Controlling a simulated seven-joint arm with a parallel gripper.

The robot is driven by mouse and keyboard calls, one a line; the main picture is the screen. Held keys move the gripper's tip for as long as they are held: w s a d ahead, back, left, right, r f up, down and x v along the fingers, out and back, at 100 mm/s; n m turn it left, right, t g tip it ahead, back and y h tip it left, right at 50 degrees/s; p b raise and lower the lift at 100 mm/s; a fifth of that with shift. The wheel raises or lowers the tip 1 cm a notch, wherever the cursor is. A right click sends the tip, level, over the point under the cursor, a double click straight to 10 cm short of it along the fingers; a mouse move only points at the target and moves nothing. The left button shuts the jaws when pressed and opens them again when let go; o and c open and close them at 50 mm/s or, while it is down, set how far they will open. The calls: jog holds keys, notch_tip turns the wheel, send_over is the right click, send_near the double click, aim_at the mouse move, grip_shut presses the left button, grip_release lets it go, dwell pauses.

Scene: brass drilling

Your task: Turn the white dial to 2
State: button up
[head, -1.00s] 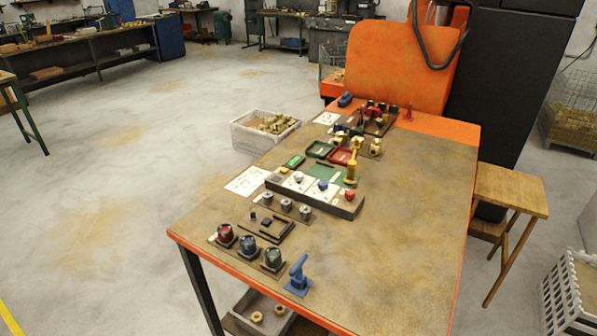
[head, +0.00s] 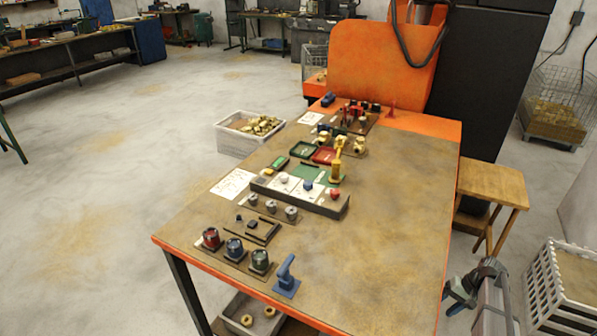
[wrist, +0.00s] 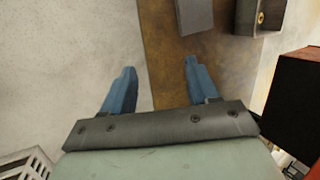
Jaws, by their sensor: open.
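The white dial (head: 283,178) sits on a white plate on the long dark panel box (head: 318,205), left of a blue dial (head: 307,185) and a red dial (head: 334,193). Its pointer and numbers are too small to read. In the head view my gripper (head: 452,298) is at the lower right, beyond the table's right edge and far from the dial. In the wrist view its two blue fingers (wrist: 158,80) are wide apart with nothing between them, above the table edge and floor. The white dial does not show there.
The brown table (head: 390,210) is bare on its right half. A wooden stool (head: 492,188) and a white crate (head: 566,290) stand right of the table.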

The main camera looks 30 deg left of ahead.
jog(key=w+a+r+n+t+y, duration=0.1)
jog(key=w+r, duration=0.6)
jog(key=r, duration=0.5)
jog(key=w+a+r+n, duration=0.1)
jog(key=w+r+n, duration=0.1)
jog(key=w+r, duration=0.7)
jog(key=w+a+r+n+t+y, duration=0.15)
jog(key=w+r, duration=0.45)
jog(key=r, duration=0.8)
notch_tip(320, 180, up, 12)
jog(key=f+n+h, duration=0.1)
jog(key=n+h, duration=0.5)
jog(key=h, duration=0.1)
send_over(283, 174)
notch_tip(283, 174, down, 13)
jog(key=shift+s+d+r, duration=0.1)
jog(key=shift+r, duration=0.05)
